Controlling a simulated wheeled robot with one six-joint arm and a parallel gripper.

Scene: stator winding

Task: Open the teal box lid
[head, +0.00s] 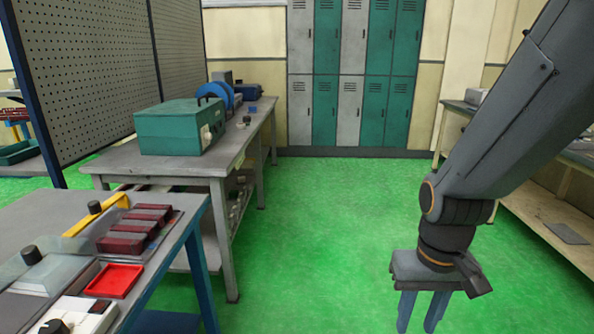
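A teal box (168,132) stands on the grey workbench left of centre. Its flat teal top (180,107) looks level and shut. My gripper (418,312) hangs at the lower right, pointing down over the green floor. Its two blue-grey fingers are apart with nothing seen between them. It is well to the right of the teal box and touches nothing.
The grey workbench (110,160) also holds a blue round machine (222,94) behind the box. A nearer table at lower left carries a red tray (114,280) and dark red blocks (150,214). Lockers (350,75) line the back. The green floor (320,220) between is clear.

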